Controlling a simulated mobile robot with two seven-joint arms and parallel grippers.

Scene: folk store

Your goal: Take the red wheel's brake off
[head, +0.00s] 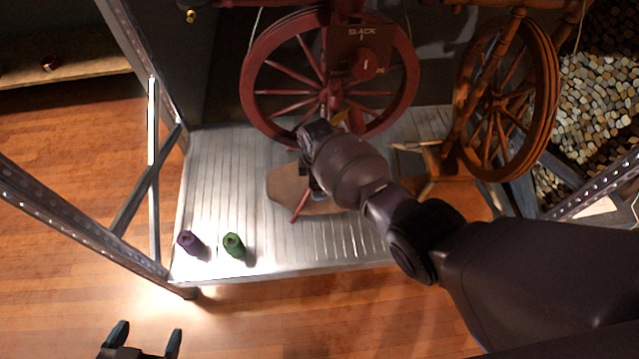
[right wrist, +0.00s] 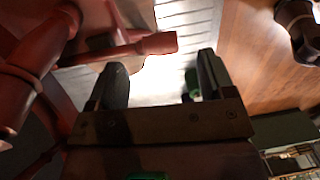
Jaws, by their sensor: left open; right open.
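The red spinning wheel (head: 262,108) stands on the metal shelf at the back. A dark red plate (head: 340,44) marked SLACK at its top is fixed in front of its wheel, with a round red knob (head: 364,64) on it. The knob's white mark looks roughly upright; the lower lettering is too small to read. My right gripper (right wrist: 160,78) is open and empty, below the knob and in front of the wheel; my wrist mostly hides it in the head view. A red turned rod (right wrist: 152,44) lies just beyond its fingers. My left gripper (head: 146,332) is open and empty, low at left.
A brown wooden spinning wheel (head: 543,100) stands to the right of the red one. A purple spool (head: 189,242) and a green spool (head: 234,245) stand near the shelf's front left. Metal posts (head: 80,232) frame the shelf (head: 215,165). The wooden floor at left is clear.

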